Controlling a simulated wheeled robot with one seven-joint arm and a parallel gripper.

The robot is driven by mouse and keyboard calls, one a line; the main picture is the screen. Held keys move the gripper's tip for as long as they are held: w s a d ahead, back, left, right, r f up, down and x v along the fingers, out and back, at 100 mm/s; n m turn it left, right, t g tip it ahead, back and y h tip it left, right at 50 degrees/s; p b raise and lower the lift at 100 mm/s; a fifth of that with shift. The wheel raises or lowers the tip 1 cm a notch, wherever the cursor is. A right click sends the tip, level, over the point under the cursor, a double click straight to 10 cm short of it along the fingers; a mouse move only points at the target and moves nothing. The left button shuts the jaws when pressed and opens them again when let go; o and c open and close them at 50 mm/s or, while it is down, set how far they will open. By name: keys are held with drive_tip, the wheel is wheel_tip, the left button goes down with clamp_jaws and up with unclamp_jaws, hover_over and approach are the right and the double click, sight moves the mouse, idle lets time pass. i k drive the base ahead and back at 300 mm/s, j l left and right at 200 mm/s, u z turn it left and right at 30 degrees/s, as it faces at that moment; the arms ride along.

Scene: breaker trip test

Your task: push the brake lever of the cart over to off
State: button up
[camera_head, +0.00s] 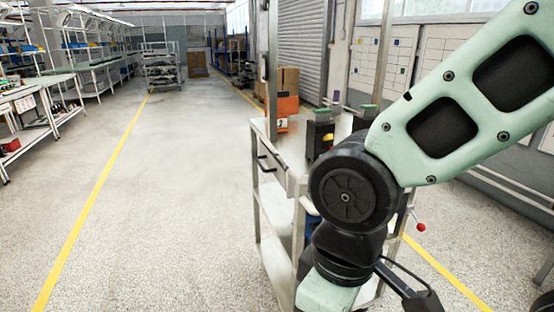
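The cart (296,188) is a pale metal frame with a top, a front drawer and lower shelves. It stands in the middle of the view, partly hidden behind my arm. A short lever with a red ball knob (421,227) sticks out at the cart's right side, tilted. It looks like the brake lever; its lower end and any on or off marking cannot be made out. My arm crosses in front of the cart and runs down out of the bottom edge. My gripper's fingers are not in the picture.
On the cart top stand a dark device with a yellow part (327,138) and small green-topped blocks (368,109). Orange and brown boxes (287,80) are behind it. Workbenches (50,85) line the left. The floor (190,170) left of the cart is clear.

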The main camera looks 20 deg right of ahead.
sight(421, 227)
drive_tip(key=z, duration=1.2)
drive_tip(key=i+z, duration=0.45)
drive_tip(key=i, duration=0.55)
